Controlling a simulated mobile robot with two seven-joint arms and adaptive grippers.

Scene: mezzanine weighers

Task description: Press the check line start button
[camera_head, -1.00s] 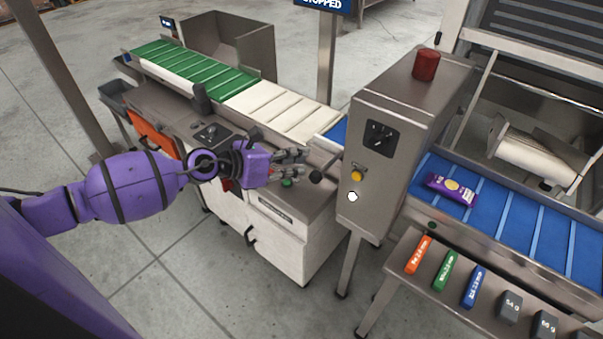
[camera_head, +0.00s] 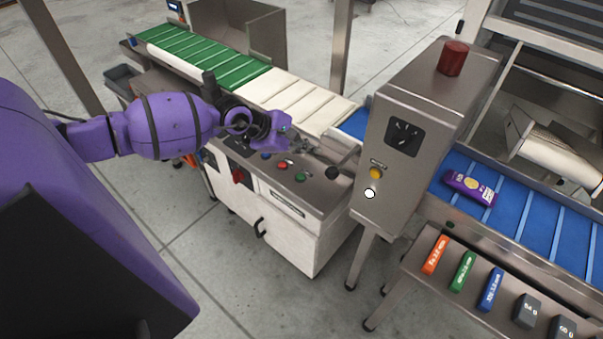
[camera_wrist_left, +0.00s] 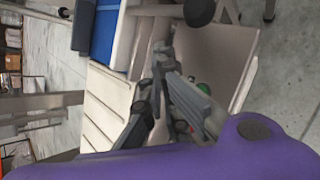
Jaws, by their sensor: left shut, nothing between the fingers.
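My left gripper (camera_head: 312,150) is shut and empty, above the back edge of the control panel beside the cream belt. A green button (camera_head: 300,177), a red button (camera_head: 282,165) and a blue button (camera_head: 266,156) sit on that panel, in front of and below the fingers. The green button also shows beside the fingers in the left wrist view (camera_wrist_left: 203,87). A grey cabinet (camera_head: 385,185) to the right carries a yellow button (camera_head: 376,173) and a white round button (camera_head: 369,193). The labels are too small to read. My right gripper is out of view.
A black ball knob (camera_head: 332,173) stands at the panel's right end, close to the fingertips. A red switch (camera_head: 239,176) is at the panel's left. A red beacon (camera_head: 453,58) tops the cabinet. A purple pack (camera_head: 469,188) lies on the blue belt (camera_head: 535,222).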

